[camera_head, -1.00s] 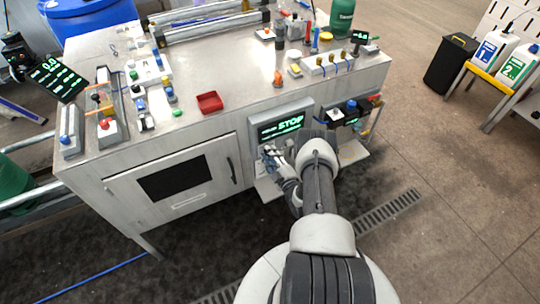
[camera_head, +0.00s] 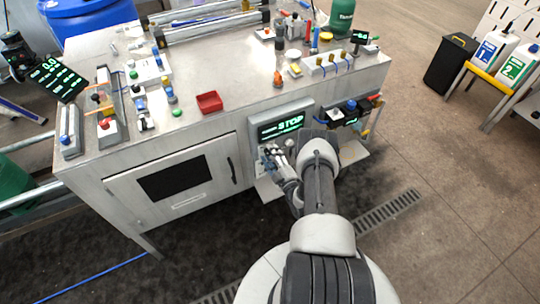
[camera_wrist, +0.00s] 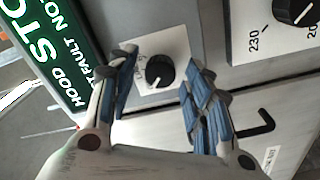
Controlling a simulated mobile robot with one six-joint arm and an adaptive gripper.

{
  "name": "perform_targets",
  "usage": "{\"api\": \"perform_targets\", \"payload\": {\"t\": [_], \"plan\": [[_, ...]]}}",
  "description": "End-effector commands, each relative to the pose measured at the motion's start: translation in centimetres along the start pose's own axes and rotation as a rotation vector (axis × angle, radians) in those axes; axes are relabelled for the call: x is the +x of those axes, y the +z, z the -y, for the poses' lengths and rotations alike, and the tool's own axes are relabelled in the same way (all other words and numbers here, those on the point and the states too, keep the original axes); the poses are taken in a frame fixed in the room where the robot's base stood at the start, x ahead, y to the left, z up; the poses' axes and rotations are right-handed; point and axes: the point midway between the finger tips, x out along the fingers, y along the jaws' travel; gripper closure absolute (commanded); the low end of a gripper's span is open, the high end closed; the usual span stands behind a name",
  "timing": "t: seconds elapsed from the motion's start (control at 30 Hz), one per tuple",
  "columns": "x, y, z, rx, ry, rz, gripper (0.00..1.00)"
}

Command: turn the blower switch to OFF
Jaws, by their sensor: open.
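The blower switch looks to be the black round knob (camera_wrist: 159,72) on a white plate, seen in the wrist view; the plate's lettering is too small and partly hidden to read. My gripper (camera_wrist: 157,80) is open, with its blue-padded fingers to the left and right of the knob, apart from it. In the head view my gripper (camera_head: 272,160) is at the front panel, just below the green display (camera_head: 281,126) that reads STOP. The knob is hidden there by my gripper and arm. The display also shows in the wrist view (camera_wrist: 42,45), tilted, with "HOOD" and "FAULT" lettering.
Another black knob (camera_wrist: 292,10) with a scale marked 230 is at the upper right of the wrist view. A black hook-shaped handle (camera_wrist: 262,122) is below it. The cabinet door (camera_head: 175,178) is left of my gripper. A red tray (camera_head: 209,102) lies on the bench top.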

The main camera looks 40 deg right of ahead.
Motion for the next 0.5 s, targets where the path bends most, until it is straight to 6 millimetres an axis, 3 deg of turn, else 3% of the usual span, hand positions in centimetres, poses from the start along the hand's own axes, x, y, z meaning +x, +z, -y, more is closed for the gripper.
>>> {"api": "perform_targets", "payload": {"t": [0.5], "plan": [[-9.7, 0.1, 0.0, 0.004, 0.001, 0.004, 0.54]]}}
